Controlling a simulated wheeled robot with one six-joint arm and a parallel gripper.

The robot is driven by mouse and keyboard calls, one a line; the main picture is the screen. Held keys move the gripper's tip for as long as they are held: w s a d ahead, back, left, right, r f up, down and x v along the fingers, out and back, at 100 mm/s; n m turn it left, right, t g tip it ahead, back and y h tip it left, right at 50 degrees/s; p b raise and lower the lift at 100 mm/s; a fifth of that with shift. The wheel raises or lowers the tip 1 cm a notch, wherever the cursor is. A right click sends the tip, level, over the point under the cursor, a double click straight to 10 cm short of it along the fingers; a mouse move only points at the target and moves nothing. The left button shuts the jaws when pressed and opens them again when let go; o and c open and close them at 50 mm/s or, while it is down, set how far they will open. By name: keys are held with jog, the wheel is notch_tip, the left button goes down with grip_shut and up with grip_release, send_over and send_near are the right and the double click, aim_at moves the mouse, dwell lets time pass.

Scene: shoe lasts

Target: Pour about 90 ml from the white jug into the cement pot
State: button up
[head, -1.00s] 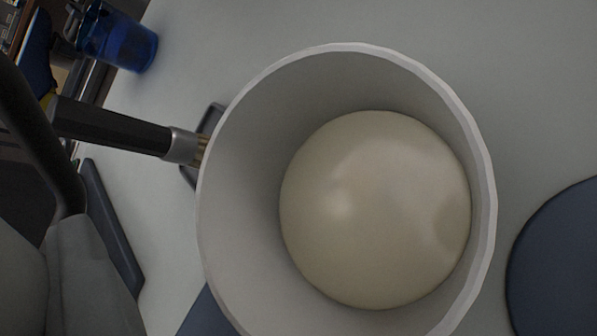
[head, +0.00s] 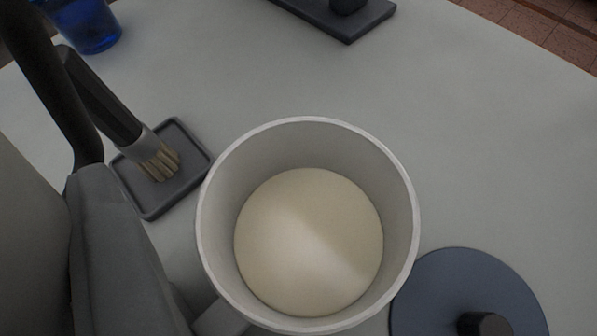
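The white jug (head: 213,190) fills the middle of the view, seen from above into its open mouth. It looks upright, and a smooth cream liquid (head: 308,242) lies level well below its rim. A light grey piece, which looks like its handle (head: 222,320), juts out at the lower left and is cut by the frame. My gripper (head: 135,275) comes in grey at the lower left beside it and looks closed on the handle; the contact itself is out of view. The cement pot does not show clearly; the jug or the frame edge may hide it.
A dark blue lid (head: 440,290) with a black knob lies at the lower right. A brush (head: 155,160) rests on a small dark tray (head: 190,145) left of the jug. A blue cup (head: 88,25) and a dark block (head: 335,18) stand farther back. The table (head: 480,130) is clear at right.

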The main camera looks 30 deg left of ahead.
jog(key=shift+s+a+f+n+h, duration=0.1)
jog(key=shift+s+a+n+h, duration=0.2)
jog(key=shift+s+n+h, duration=0.15)
jog(key=shift+s+a+r+n+t+h, duration=0.15)
jog(key=shift+a+r+n+t+h, duration=0.1)
jog(key=shift+r+n+t, duration=0.4)
jog(key=shift+f, duration=0.15)
